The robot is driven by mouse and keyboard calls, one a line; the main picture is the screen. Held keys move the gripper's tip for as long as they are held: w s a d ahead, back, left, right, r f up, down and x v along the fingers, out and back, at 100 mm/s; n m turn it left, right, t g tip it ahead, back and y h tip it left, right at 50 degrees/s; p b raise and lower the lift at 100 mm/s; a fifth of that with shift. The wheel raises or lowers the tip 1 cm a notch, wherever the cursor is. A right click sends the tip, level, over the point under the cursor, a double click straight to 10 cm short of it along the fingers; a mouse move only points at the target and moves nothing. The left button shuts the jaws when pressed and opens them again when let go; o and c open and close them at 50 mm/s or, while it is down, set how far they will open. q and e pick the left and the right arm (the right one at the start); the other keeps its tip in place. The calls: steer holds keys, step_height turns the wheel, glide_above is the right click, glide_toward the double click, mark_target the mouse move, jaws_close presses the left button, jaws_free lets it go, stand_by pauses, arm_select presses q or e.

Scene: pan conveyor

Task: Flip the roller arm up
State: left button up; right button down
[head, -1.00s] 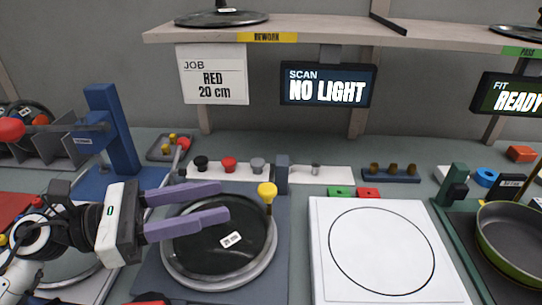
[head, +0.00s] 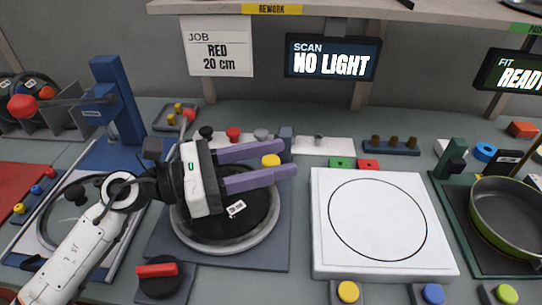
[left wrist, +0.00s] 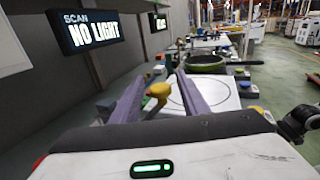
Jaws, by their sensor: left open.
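A short dark arm with a yellow knob (head: 271,160) stands at the back right rim of the dark round lid (head: 245,212), beside a grey-blue post (head: 286,143); I take it for the roller arm. My left gripper (head: 287,159) is open, its two purple fingers pointing right over the lid. In the left wrist view the yellow knob (left wrist: 159,90) shows between the fingers, and I cannot tell whether either touches it. The gripper hides most of the arm's stem in the head view. My right gripper is not in view.
A blue press (head: 118,105) with a red ball lever stands at the left. A red-handled knob (head: 158,275) sits in front of the lid. A white plate (head: 330,258) with a circle lies to the right, then a green pan (head: 500,215). A sign (head: 332,58) reads NO LIGHT.

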arm_select(q)
steer(key=shift+c, duration=0.2)
